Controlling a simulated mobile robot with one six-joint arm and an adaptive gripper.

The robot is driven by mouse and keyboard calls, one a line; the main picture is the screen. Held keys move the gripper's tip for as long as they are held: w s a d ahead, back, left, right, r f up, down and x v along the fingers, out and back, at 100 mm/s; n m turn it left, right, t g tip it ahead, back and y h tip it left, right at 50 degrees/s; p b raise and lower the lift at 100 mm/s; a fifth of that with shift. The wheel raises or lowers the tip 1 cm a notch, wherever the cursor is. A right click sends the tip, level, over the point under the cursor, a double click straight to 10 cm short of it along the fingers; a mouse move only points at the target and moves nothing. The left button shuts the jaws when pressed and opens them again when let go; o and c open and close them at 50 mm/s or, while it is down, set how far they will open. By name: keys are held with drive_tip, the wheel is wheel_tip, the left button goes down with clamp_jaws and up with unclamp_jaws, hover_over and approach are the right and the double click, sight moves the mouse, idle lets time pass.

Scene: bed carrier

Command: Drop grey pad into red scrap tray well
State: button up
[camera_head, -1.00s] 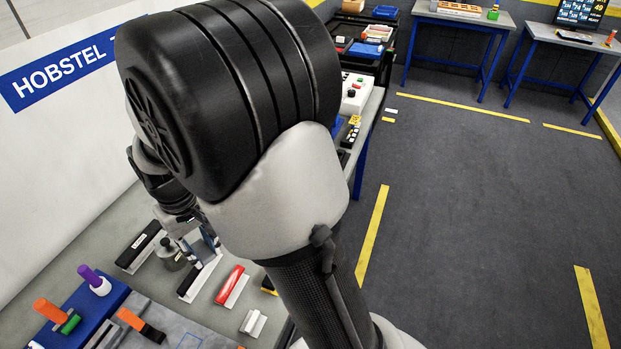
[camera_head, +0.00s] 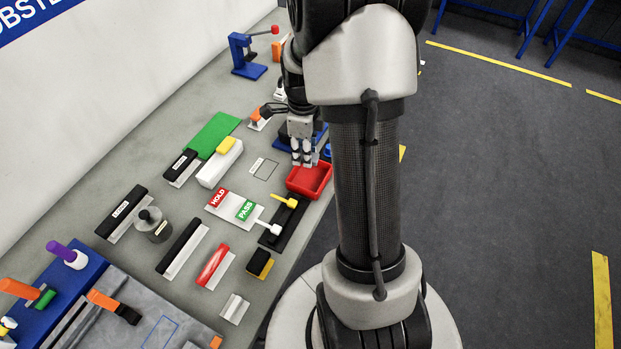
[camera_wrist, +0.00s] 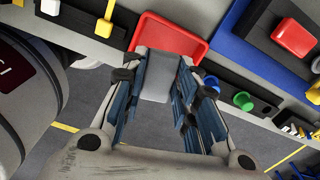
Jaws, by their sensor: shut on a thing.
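The red scrap tray (camera_head: 312,180) lies near the bench's right edge in the head view. It also shows at the top of the wrist view (camera_wrist: 185,42), its well empty as far as I can see. My gripper (camera_head: 303,161) is just behind the tray in the head view, fingers pointing down. In the wrist view the grey pad (camera_wrist: 157,78) sits between the blue-grey fingers, gripped. The pad overlaps the tray's near rim in that picture; its height above the tray cannot be told. The head view does not clearly show the pad.
Yellow and white pegs (camera_head: 284,203) on a black base stand in front of the tray. A HOLD/PASS plate (camera_head: 231,207) lies to its left. A blue fixture (camera_head: 285,138) is behind the gripper. Open floor (camera_head: 500,200) lies to the right.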

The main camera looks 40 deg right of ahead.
drive_tip(key=d+m, duration=0.1)
drive_tip(key=s+d+m, duration=0.1)
drive_tip(key=m, duration=0.1)
drive_tip(key=shift+f, duration=0.4)
drive_tip(key=shift+s+d+f+m, duration=0.1)
drive_tip(key=shift+d+f+m, duration=0.15)
drive_tip(key=shift+m, duration=0.15)
wheel_tip(320, 180, down, 6)
drive_tip(key=b, duration=0.5)
drive_tip(key=shift+r, duration=0.15)
drive_tip(key=o, duration=0.8)
wheel_tip(320, 180, up, 12)
drive_tip(key=shift+r, duration=0.1)
